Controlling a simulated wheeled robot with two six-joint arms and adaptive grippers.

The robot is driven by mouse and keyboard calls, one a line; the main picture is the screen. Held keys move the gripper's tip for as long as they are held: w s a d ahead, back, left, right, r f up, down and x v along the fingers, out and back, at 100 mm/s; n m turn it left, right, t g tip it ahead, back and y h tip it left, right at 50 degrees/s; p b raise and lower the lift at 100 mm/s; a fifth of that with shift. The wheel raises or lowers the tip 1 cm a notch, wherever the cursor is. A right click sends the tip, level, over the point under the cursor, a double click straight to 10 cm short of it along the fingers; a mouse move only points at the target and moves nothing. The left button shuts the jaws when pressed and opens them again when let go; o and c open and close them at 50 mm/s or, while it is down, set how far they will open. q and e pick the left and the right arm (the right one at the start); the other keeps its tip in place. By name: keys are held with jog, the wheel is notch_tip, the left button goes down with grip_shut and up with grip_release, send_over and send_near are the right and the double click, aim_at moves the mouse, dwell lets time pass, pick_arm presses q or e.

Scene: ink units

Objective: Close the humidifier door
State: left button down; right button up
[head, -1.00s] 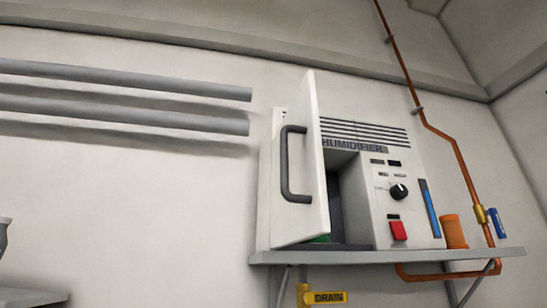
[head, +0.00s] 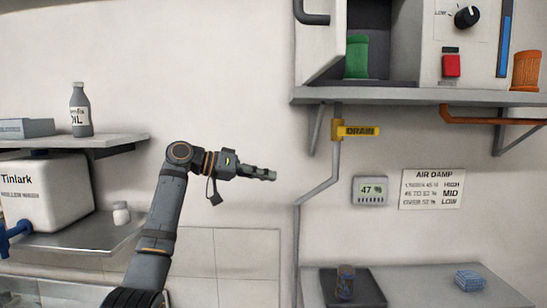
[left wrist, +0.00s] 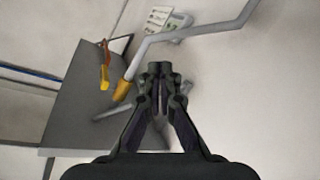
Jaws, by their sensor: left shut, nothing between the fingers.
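The humidifier (head: 432,60) stands on a wall shelf at the upper right of the head view, its top cut off. Its white door (head: 318,45) with a dark handle (head: 312,14) is swung open at the left side of the unit. The open bay shows a green container (head: 357,57) inside. My left gripper (head: 273,175) is shut and empty, below and left of the shelf, apart from the door. It also shows in the left wrist view (left wrist: 159,75), pointing toward the wall. My right gripper is not in view.
The humidifier's shelf (head: 420,96) has a yellow drain valve (head: 355,131) and grey pipe under it. An orange container (head: 526,70) stands right of the unit. A bottle (head: 80,110) and a tank (head: 45,195) occupy shelves at left. The wall between is clear.

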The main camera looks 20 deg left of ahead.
pick_arm(q)
jog(key=s+a+r+m+g+h, duration=0.1)
jog(key=s+r+m+h, duration=0.15)
jog(key=s+r, duration=0.55)
jog(key=s+r+m+g+h, duration=0.1)
jog(key=s+r+m, duration=0.3)
jog(key=r, duration=0.8)
jog(key=s+a+r+m+g+h, duration=0.1)
jog(key=s+r+m+g, duration=0.15)
jog(key=s+r, duration=0.5)
jog(key=s+a+r+m+g+h, duration=0.1)
jog(key=s+r+m+g, duration=0.3)
jog(key=s, duration=0.7)
jog(key=w+d+n+t+p, duration=0.1)
jog(key=w+d+t+p, duration=0.1)
jog(key=d, duration=1.1)
jog(key=shift+w+d+r+t+p, duration=0.25)
jog(key=shift+t+p, duration=0.1)
jog(key=shift+p, duration=0.55)
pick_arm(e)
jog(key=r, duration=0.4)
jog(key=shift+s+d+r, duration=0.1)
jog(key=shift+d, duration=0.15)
pick_arm(q)
jog(key=shift+f+y, duration=0.1)
jog(key=shift+y, duration=0.15)
